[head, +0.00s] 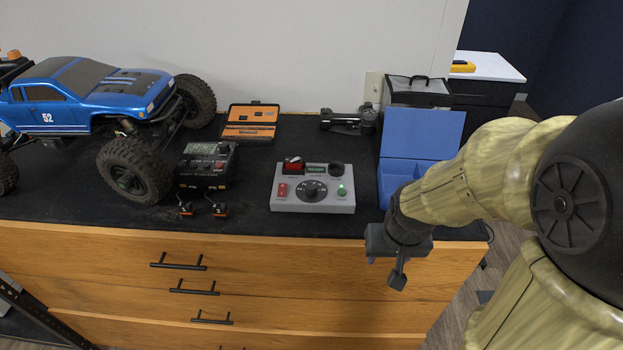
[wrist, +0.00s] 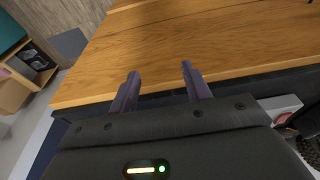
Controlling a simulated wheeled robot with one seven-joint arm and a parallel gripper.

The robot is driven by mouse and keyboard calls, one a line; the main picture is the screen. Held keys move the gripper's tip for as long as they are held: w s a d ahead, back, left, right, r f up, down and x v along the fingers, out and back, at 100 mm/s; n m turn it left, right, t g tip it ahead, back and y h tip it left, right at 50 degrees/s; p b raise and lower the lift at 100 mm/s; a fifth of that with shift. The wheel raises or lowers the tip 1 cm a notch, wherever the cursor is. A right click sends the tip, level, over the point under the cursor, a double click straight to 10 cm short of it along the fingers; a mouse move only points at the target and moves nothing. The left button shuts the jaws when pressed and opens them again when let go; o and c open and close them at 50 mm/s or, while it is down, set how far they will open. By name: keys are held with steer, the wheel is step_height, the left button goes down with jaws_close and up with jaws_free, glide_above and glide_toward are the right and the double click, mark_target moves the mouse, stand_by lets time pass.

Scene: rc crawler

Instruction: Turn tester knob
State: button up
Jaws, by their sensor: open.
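The tester (head: 313,188) is a grey box on the black bench top, right of centre in the head view. Its round black knob (head: 312,190) sits at the front middle of its face. A red switch, a green button and a small display are around the knob. My gripper (head: 386,272) is in front of the drawer unit's front edge, to the right of and nearer than the tester, apart from it. In the wrist view my gripper (wrist: 158,85) shows two spread fingers with nothing between them. A grey corner at the right edge of the wrist view may be the tester.
A blue open case (head: 421,135) stands right of the tester, partly behind my arm. A black charger (head: 206,166) and a blue toy truck (head: 88,95) are to the left. An orange tool case (head: 251,121) lies behind. Bench top in front of the tester is bare.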

steer(key=w+a+r+m+g+p, duration=0.1)
steer(key=w+a+r+m+p, duration=0.15)
steer(key=w+r, duration=0.3)
steer(key=w+a+r+m+p, duration=0.1)
steer(key=w+a+r, duration=0.25)
steer(key=w, duration=0.25)
step_height(320, 180, up, 12)
steer(key=f+m+g+p, duration=0.1)
steer(key=m+g+p, duration=0.1)
steer(key=m+p, duration=0.1)
glide_above(311, 185)
steer(key=shift+r, duration=0.25)
step_height(311, 185, down, 18)
steer(key=shift+r+p, duration=0.25)
steer(key=shift+p, duration=1)
steer(key=c, duration=1)
